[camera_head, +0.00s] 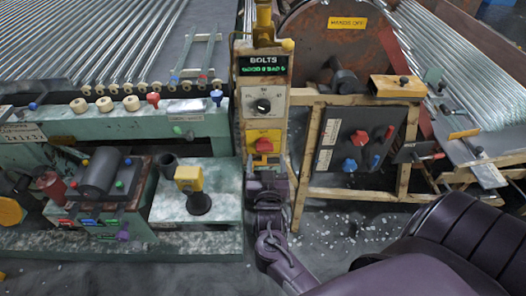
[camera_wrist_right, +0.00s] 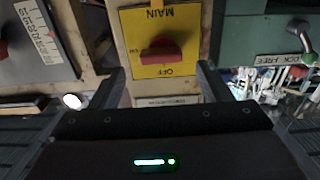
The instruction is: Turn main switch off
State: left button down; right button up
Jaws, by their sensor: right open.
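The main switch is a red knob (camera_head: 263,145) on a yellow plate (camera_head: 264,135), low on the upright control post (camera_head: 262,101). In the right wrist view the red knob (camera_wrist_right: 160,50) sits on the yellow plate (camera_wrist_right: 184,22), which reads MAIN and OFF upside down. The knob's bar lies roughly crosswise there. My right gripper (camera_head: 266,170) is just below the plate. In the wrist view its open fingers (camera_wrist_right: 161,72) stand on either side of the lower post, with the knob between and beyond them. Whether they touch the post is unclear. My left gripper is not in view.
A grey panel with red and blue knobs (camera_head: 354,139) stands right. A green machine bench (camera_head: 120,124) is left, with a yellow-topped black pedestal (camera_head: 190,178).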

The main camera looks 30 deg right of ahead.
aim_at(265, 151)
jog(key=x, duration=0.2)
jog(key=shift+w+d, duration=0.1)
jog(key=shift+w, duration=0.25)
jog(key=shift+w+d+f, duration=0.1)
jog(key=shift+w+d, duration=0.05)
jog(key=shift+w, duration=0.15)
jog(key=c, duration=1)
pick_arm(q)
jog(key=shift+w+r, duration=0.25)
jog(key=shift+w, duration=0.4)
